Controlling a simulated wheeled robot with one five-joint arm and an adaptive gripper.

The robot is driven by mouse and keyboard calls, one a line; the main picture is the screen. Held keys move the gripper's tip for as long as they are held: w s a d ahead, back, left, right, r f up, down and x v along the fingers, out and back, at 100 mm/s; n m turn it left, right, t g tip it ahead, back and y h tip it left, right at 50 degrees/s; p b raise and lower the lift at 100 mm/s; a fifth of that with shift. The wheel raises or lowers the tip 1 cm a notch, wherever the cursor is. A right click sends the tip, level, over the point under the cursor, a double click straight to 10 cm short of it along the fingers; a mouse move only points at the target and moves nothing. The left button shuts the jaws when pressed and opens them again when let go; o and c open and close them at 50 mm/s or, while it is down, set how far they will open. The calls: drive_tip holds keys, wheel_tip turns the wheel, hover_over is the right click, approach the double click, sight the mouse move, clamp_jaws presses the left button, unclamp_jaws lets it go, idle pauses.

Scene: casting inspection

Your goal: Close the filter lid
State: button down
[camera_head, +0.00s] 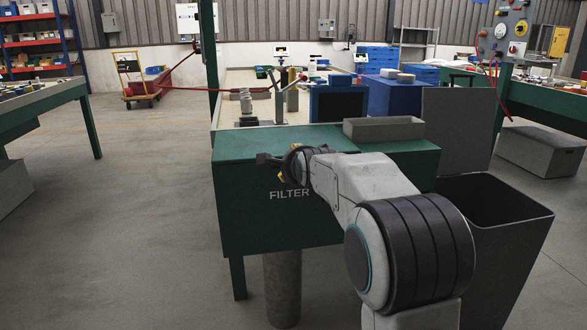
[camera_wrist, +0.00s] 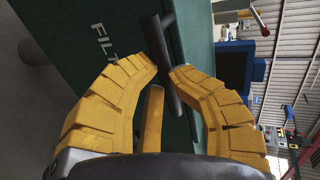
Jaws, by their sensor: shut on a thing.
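The filter (camera_head: 250,215) is a green box-like cabinet with "FILTER" written on its front, in the middle of the head view. Its flat green top (camera_head: 245,148) looks level, and I see no gap below it; I cannot tell if the lid is fully closed. A dark bar handle (camera_wrist: 153,52) stands out from the green face in the wrist view. My gripper (camera_wrist: 166,73), with yellow ribbed fingers, is shut on this handle, one finger on each side. In the head view my gripper (camera_head: 284,170) is at the front upper edge, partly hidden by my arm.
A grey tray (camera_head: 384,129) rests at the back right of the green top. A dark open bin (camera_head: 500,230) stands at the right, close to my arm. A workbench (camera_head: 222,112) with blue boxes (camera_head: 395,97) lies behind. The floor (camera_head: 120,220) at left is clear.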

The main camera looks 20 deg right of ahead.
drive_tip(key=shift+d+f, duration=0.1)
drive_tip(key=shift+f, duration=0.7)
drive_tip(key=c, duration=1)
unclamp_jaws()
drive_tip(key=shift+w+d+f, duration=0.1)
drive_tip(key=shift+w+f, duration=0.05)
drive_tip(key=shift+w, duration=0.05)
drive_tip(key=shift+r, duration=0.25)
drive_tip(key=v, duration=1.2)
drive_tip(key=shift+r, duration=0.1)
